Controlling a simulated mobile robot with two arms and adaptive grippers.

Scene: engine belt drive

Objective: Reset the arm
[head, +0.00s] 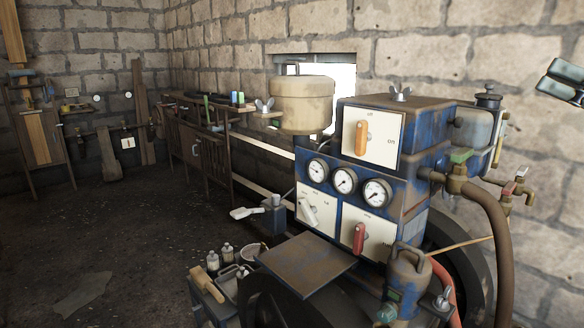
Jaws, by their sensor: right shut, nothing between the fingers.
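My right gripper (562,84) shows at the far right edge of the head view, up in the air against the stone wall. It is partly cut off by the picture edge, and it is shut and empty. It is apart from the engine panel (372,140), a worn blue box with gauges and switches to its left. My left gripper is not in view.
A beige tank (302,98) stands behind the panel. Brass valves (457,170) and a brown hose (494,225) stick out below my right gripper. A workbench (195,140) with tools stands along the back wall. The floor at left is mostly clear.

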